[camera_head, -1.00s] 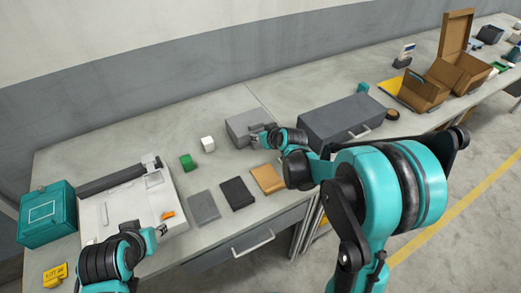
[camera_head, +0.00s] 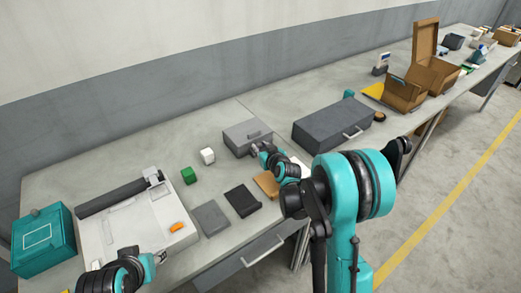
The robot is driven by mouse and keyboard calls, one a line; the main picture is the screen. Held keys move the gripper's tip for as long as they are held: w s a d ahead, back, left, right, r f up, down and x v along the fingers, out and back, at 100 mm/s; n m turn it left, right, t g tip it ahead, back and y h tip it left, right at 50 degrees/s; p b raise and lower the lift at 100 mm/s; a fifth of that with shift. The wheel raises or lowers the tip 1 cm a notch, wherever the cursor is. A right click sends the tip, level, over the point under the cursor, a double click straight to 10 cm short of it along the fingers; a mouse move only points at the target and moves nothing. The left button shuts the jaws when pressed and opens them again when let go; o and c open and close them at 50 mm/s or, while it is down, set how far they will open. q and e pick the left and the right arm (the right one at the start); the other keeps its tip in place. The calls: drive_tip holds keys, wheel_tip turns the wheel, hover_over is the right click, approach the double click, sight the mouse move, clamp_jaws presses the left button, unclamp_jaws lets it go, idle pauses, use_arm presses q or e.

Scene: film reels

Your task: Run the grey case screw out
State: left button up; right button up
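The grey case (camera_head: 246,136) lies on the table in the middle of the view, closed, with a darker handle-like part on its top. Its screw is too small to make out. My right gripper (camera_head: 256,148) is at the case's near right side, close to or touching it. Its fingers are too small and partly hidden behind my wrist to tell their state. My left gripper (camera_head: 160,257) is low at the left, over the near edge of the white tray-like device (camera_head: 120,222), and its fingers are hard to make out.
Grey, black and orange pads lie in front. A dark grey box (camera_head: 343,124) is to the right, a teal box (camera_head: 43,240) far left. Cardboard boxes (camera_head: 405,93) stand farther right.

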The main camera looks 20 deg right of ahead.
drive_tip(key=shift+w, duration=0.1)
clamp_jaws()
drive_tip(key=shift+n+y, duration=0.3)
drive_tip(key=n+y, duration=0.1)
drive_tip(key=d+n+y, duration=0.1)
drive_tip(key=y, duration=0.1)
drive_tip(key=shift+w+n+g+y, duration=0.15)
drive_tip(key=shift+n+g+y, duration=0.15)
drive_tip(key=shift+n+g, duration=0.1)
drive_tip(key=shift+w+d+n+g+y, duration=0.1)
drive_tip(key=shift+n+g+y, duration=0.6)
drive_tip(key=shift+n+y, duration=0.3)
drive_tip(key=shift+w+d+n+g+y, duration=0.1)
drive_tip(key=shift+n+g+y, duration=0.6)
drive_tip(key=shift+n+y, duration=0.3)
unclamp_jaws()
